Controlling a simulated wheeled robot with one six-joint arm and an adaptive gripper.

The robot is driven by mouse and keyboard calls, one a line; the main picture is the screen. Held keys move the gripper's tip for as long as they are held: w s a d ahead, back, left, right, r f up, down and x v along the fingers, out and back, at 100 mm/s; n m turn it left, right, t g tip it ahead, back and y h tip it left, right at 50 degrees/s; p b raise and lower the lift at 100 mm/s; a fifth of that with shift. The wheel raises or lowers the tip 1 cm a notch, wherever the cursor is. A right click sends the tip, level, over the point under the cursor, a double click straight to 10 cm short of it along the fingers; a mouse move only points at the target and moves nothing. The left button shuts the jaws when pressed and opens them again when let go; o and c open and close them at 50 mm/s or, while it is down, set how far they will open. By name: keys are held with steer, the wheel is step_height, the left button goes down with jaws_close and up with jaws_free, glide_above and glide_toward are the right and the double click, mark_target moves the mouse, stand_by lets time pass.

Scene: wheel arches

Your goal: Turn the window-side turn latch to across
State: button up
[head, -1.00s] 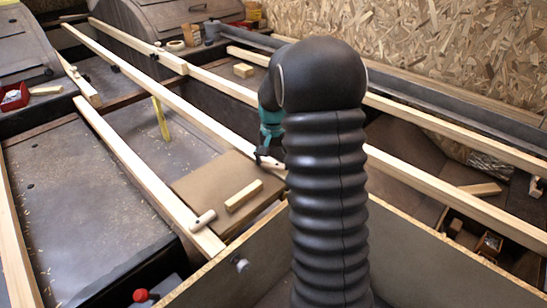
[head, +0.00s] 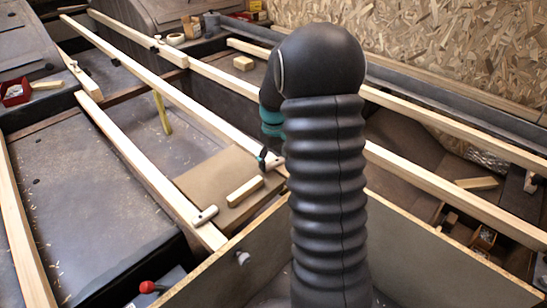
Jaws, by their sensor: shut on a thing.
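My gripper (head: 263,158) is low beside the long pale beam, at the far right corner of the brown panel (head: 207,172). It is shut on a small pale turn latch (head: 274,163), only partly visible. My arm hides much of the gripper and the area to its right. I cannot tell exactly how the latch is turned. A second pale latch (head: 205,215) sits at the near left corner of the panel, lying over the panel's edge and the nearer beam. A pale wooden block (head: 244,190) lies on the panel.
Long pale beams (head: 150,172) run diagonally on both sides of the panel. A board wall (head: 225,262) stands in front, with a red knob (head: 148,287) near its left end. A yellow strip (head: 162,113) stands between the beams. A chipboard wall (head: 440,50) closes the back right.

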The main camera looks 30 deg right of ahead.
mark_target(275, 162)
steer(key=shift+s+n, duration=0.15)
steer(key=shift+n, duration=0.75)
steer(key=o, duration=1)
steer(key=shift+d, duration=0.1)
steer(key=shift+o, duration=0.2)
step_height(275, 162, up, 12)
